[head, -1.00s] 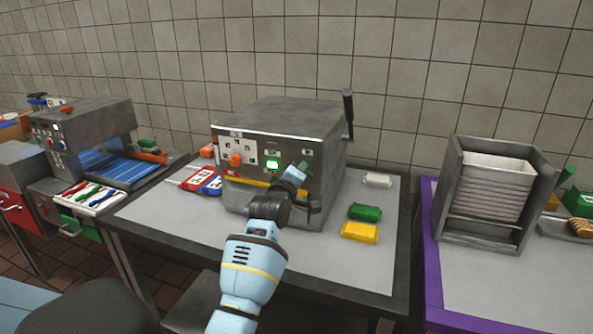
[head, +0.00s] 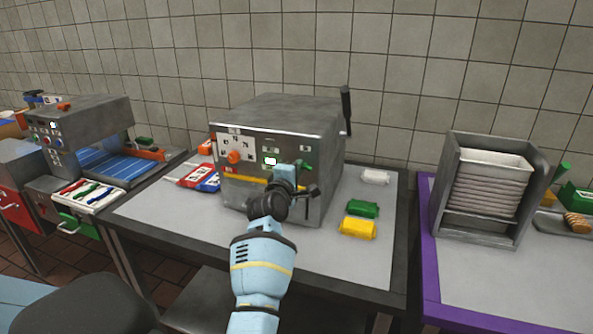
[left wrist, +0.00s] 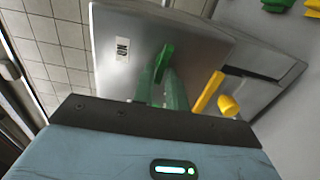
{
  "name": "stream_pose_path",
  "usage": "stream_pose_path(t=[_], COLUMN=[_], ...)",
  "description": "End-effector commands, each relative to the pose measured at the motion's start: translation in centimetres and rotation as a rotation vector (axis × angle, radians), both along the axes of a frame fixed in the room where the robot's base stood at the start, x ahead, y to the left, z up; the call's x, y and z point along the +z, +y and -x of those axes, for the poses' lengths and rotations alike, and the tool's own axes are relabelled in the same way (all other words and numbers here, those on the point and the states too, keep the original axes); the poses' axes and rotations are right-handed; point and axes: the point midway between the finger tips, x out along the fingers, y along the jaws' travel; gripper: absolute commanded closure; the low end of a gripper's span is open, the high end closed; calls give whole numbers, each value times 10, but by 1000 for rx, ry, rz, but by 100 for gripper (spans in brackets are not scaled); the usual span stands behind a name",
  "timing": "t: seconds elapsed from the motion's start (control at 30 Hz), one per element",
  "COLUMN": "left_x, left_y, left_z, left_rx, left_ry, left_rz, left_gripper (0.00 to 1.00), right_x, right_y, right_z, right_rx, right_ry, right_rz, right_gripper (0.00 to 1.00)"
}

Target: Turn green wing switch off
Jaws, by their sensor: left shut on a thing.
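The grey machine (head: 285,120) stands on the table, with a control panel on its front. Its green wing switch (head: 305,166) is on the right of the panel, partly hidden by my arm. The small indicator (head: 270,161) left of the switch shows white. My left gripper (head: 292,178) is at the switch and shut on it; the fingertips are hard to make out. In the left wrist view the green wing switch (left wrist: 164,62) stands out from the metal panel beside a small lettered label (left wrist: 122,49). My right gripper is not in view.
An orange knob (head: 235,156) is on the panel's left. Green (head: 362,208), yellow (head: 358,229) and white (head: 375,177) packets lie right of the machine. A rack (head: 490,190) stands on the purple-edged table. A dark lever (head: 346,110) rises at the machine's right side.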

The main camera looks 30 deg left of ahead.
Motion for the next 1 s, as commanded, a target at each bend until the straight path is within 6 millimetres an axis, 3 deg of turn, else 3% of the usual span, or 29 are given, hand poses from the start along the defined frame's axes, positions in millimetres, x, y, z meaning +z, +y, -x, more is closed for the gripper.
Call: stream_pose_path(t=[0.53,0.57,0.67,1.0], left_x=[-2,-1,-1,0], left_y=[-1,-1,-1,-1], left_z=[0,0,0,1], left_rx=[-3,-3,-3,-1], left_ry=[2,1,1,0], left_rz=[7,7,7,5], left_gripper=[100,85,72,70], right_x=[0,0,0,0], right_y=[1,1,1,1], right_z=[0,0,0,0], right_rx=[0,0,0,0], right_ry=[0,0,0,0], right_rz=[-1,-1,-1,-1], right_gripper=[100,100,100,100])
